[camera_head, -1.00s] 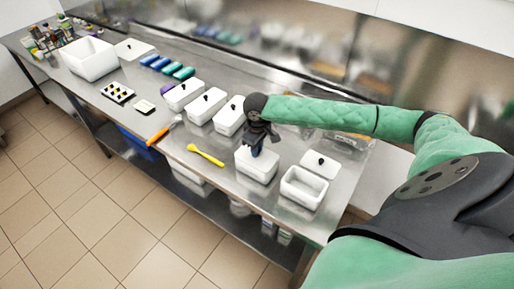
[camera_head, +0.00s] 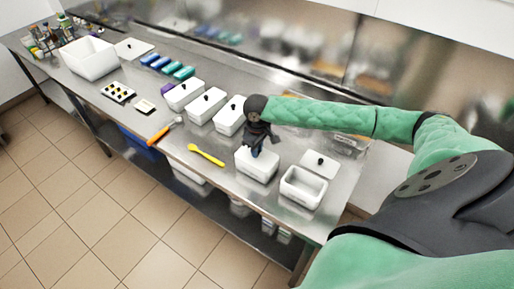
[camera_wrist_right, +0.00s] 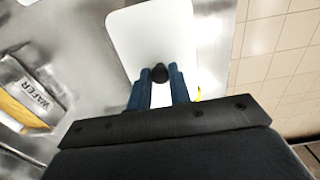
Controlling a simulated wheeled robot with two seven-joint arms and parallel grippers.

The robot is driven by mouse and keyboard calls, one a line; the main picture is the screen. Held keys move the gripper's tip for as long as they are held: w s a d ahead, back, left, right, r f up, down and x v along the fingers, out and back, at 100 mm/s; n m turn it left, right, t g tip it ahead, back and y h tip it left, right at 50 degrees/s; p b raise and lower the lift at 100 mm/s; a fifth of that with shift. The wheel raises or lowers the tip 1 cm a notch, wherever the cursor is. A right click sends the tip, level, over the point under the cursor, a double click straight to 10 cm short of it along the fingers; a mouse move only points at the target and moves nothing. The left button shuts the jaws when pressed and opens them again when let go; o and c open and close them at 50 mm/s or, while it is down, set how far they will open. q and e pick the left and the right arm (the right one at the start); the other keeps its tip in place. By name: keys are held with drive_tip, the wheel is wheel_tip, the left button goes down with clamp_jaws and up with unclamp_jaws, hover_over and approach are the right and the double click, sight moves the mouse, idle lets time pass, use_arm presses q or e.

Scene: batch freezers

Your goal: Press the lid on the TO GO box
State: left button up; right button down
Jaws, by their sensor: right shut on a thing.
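My right gripper (camera_head: 257,152) points down over a white box (camera_head: 255,173) in the right part of the counter. In the right wrist view its blue fingers (camera_wrist_right: 159,90) are on either side of the black knob (camera_wrist_right: 159,73) of a white lid (camera_wrist_right: 150,35), shut on it. The lid is at the top of this box; whether it is fully seated cannot be told. No TO GO lettering is readable. My left gripper is not in view.
An open white box (camera_head: 303,188) stands just right, with a loose lid (camera_head: 319,164) behind it. Several lidded boxes (camera_head: 229,120) stand to the left. A yellow spoon (camera_head: 206,155) lies in front.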

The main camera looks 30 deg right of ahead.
drive_tip(key=shift+p, duration=0.55)
idle(0.7)
idle(0.3)
drive_tip(key=c, duration=0.7)
unclamp_jaws()
drive_tip(key=shift+r+p, duration=0.75)
drive_tip(key=shift+r, duration=2.7)
